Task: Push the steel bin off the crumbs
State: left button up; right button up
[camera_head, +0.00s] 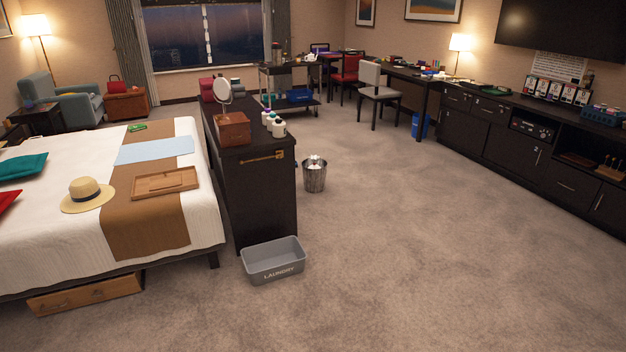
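The steel bin (315,180) stands upright on the carpet, just right of the dark dresser at the foot of the bed. It is a shiny round bin with white crumpled stuff showing at its top. It is some way off across the floor. I cannot make out any crumbs on the carpet at this distance; the floor under the bin is hidden by it. Neither of my grippers shows in the head view.
A grey laundry basket (273,262) sits on the floor before the dresser (268,200). The bed (206,225) fills the left. Dark cabinets (513,150) line the right wall. A grey chair (379,92) stands beyond the bin. The carpet (420,240) in the middle and right is clear.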

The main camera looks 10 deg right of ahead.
aim_at(314, 180)
jog(key=i+l+z, duration=0.55)
jog(key=i, duration=0.25)
jog(key=i+z, duration=0.25)
jog(key=i, duration=0.15)
jog(key=i+l, duration=0.15)
jog(key=i, duration=1.1)
jog(key=i+l, duration=0.15)
jog(key=i, duration=1.15)
jog(key=i+u, duration=0.15)
jog(key=i, duration=0.95)
jog(key=i+l+u, duration=0.15)
jog(key=i, duration=0.95)
jog(key=i+u, duration=0.15)
jog(key=i, duration=0.3)
jog(key=i+l+u, duration=0.1)
jog(key=i, duration=0.35)
jog(key=i+l+u, duration=0.15)
jog(key=i, duration=0.3)
jog(key=i+l+u, duration=0.1)
jog(key=u, duration=0.3)
jog(key=i+l+u, duration=0.2)
jog(key=u, duration=0.2)
jog(key=i+l+u, duration=0.25)
jog(key=u, duration=0.15)
jog(key=i+l+u, duration=0.1)
jog(key=l+u, duration=0.15)
jog(key=u, duration=0.15)
jog(key=i+l+u, duration=0.1)
jog(key=l+u, duration=0.3)
jog(key=j, duration=0.1)
